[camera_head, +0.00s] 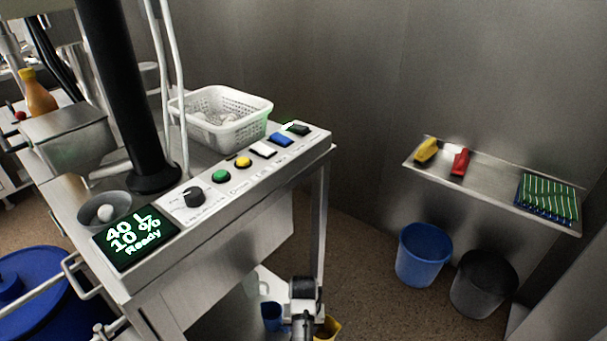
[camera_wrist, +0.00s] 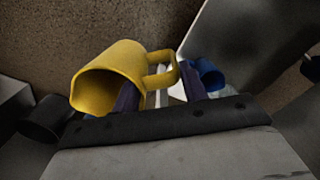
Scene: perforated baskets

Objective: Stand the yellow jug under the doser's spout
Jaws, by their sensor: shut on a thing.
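The yellow jug (camera_wrist: 105,75) is held in my gripper (camera_wrist: 161,88). The wrist view shows its handle between the two dark fingers and its open mouth toward the lower left. In the head view only a little of the yellow jug (camera_head: 331,325) shows at the bottom edge, beside my gripper (camera_head: 303,322). The doser with its control panel (camera_head: 215,202) stands at the left; its display reads 40 L, 10 %, Ready. I cannot make out its spout in either view.
A blue jug (camera_head: 273,316) stands by a pale surface below the panel, left of my gripper. A blue bucket (camera_head: 424,256) and a dark bucket (camera_head: 483,284) stand on the floor under a wall shelf (camera_head: 490,191). A white basket (camera_head: 222,118) sits on the machine top.

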